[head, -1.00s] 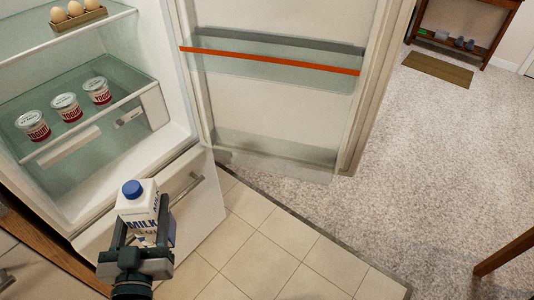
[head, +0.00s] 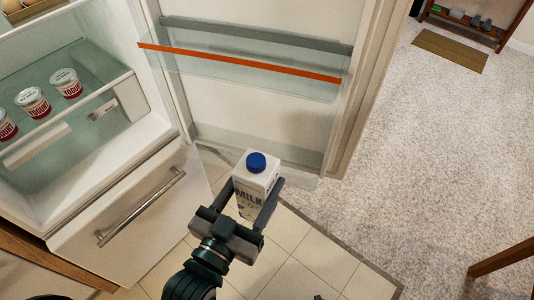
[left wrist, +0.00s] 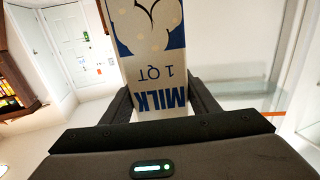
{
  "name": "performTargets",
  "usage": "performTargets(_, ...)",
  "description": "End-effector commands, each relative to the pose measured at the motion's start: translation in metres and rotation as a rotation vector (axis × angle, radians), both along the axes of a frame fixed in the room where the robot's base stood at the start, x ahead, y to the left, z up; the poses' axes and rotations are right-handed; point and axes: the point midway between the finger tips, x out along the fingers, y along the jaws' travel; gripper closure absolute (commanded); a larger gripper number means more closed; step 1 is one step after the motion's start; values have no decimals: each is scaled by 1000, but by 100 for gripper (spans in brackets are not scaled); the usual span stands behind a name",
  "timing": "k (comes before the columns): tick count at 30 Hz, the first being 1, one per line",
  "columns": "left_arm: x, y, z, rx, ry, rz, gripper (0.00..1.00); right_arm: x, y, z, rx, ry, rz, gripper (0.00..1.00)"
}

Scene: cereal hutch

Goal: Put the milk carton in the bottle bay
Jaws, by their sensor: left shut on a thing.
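The milk carton (head: 257,187) is white with blue lettering and a blue cap. It stands upright in my left gripper (head: 254,204), whose fingers are shut on its sides. In the left wrist view the carton (left wrist: 150,60) appears upside down between the fingers. The open fridge door has a low clear bay (head: 300,171), probably the bottle bay. The carton covers part of this bay in the head view; I cannot tell their gap in depth. A small dark tip at the bottom edge may be my right gripper (head: 318,297).
A clear door shelf with an orange-red strip (head: 240,64) is above the low bay. Yogurt cups (head: 66,82) stand inside the fridge at left. A drawer front with a metal handle (head: 140,207) is below. Carpet (head: 430,160) lies open to the right.

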Motion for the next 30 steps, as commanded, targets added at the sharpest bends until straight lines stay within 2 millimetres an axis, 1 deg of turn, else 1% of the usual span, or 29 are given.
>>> performTargets(1,-2,-3,3,-3,-5,-7,100,-1,2,1,3,1,0,100)
performTargets(5,-4,-6,4,-3,-5,-16,100,-1,6,1,6,1,0,100)
performTargets(15,-4,-6,4,-3,-5,-17,100,-6,10,0,11,7,0,100)
performTargets(19,-1,-7,3,-4,-6,-16,100,-5,10,-2,11,7,0,100)
performTargets(23,8,-9,2,-4,-8,-16,100,-1,10,-5,11,3,0,100)
performTargets(28,26,-13,2,-5,-11,-16,100,19,10,4,16,-29,-6,100)
performTargets(30,37,-16,3,-3,-10,-16,100,17,8,3,10,-14,-6,100)
